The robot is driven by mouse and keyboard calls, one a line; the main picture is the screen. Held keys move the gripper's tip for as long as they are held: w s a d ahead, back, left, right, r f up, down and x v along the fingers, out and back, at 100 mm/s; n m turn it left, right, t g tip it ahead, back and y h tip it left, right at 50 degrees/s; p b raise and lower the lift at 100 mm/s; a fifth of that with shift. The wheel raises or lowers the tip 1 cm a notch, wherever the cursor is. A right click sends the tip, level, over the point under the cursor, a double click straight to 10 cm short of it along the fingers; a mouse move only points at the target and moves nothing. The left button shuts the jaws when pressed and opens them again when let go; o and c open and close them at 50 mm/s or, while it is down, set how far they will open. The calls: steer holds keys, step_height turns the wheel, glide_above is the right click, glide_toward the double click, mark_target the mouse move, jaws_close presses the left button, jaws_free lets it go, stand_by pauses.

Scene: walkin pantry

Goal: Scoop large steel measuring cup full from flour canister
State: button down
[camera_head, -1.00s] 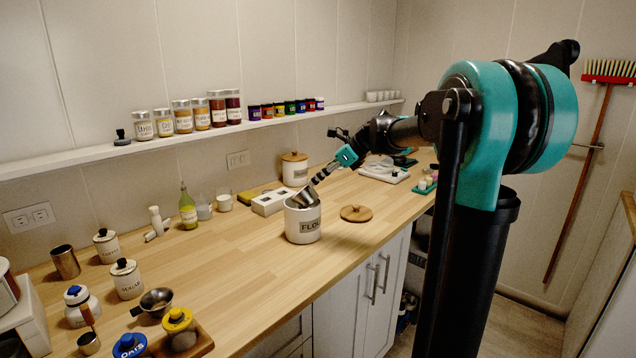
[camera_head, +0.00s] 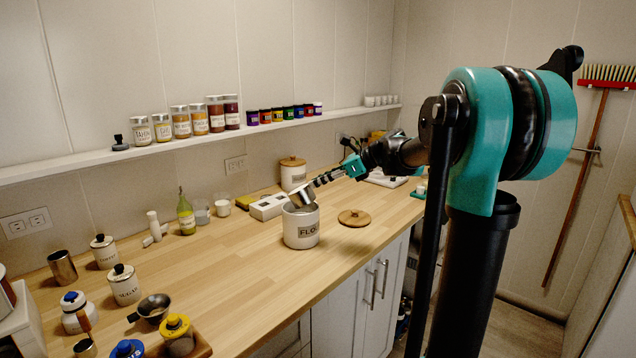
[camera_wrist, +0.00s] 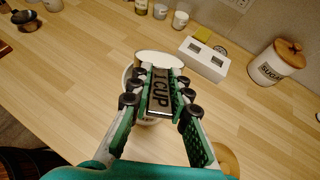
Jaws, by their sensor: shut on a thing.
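The flour canister (camera_head: 302,232) is white, labelled FLOUR, and stands open on the counter. In the wrist view part of its rim (camera_wrist: 127,84) shows behind the cup. My gripper (camera_head: 328,178) is shut on the handle of the steel measuring cup (camera_head: 301,197). The handle, marked 1 CUP, lies between the fingers (camera_wrist: 160,95) in the wrist view.
The wooden lid (camera_head: 354,217) lies right of the canister. A white block-like box (camera_head: 268,207) and a lidded sugar canister (camera_head: 293,174) stand behind. A green bottle (camera_head: 186,215) and several jars stand left. The counter's front middle (camera_head: 215,275) is clear.

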steer(key=shift+d+y, duration=0.3)
steer(key=shift+y, duration=0.3)
steer(key=shift+s+d+r+t+y, duration=0.1)
steer(key=shift+s+d+t+y, duration=0.1)
steer(key=shift+t+y, duration=0.45)
steer(key=shift+y, duration=0.25)
steer(key=y, duration=0.1)
steer(key=f+y, duration=0.1)
steer(key=shift+d+t+y, duration=0.15)
steer(key=shift+t+y, duration=0.15)
steer(key=shift+t, duration=0.05)
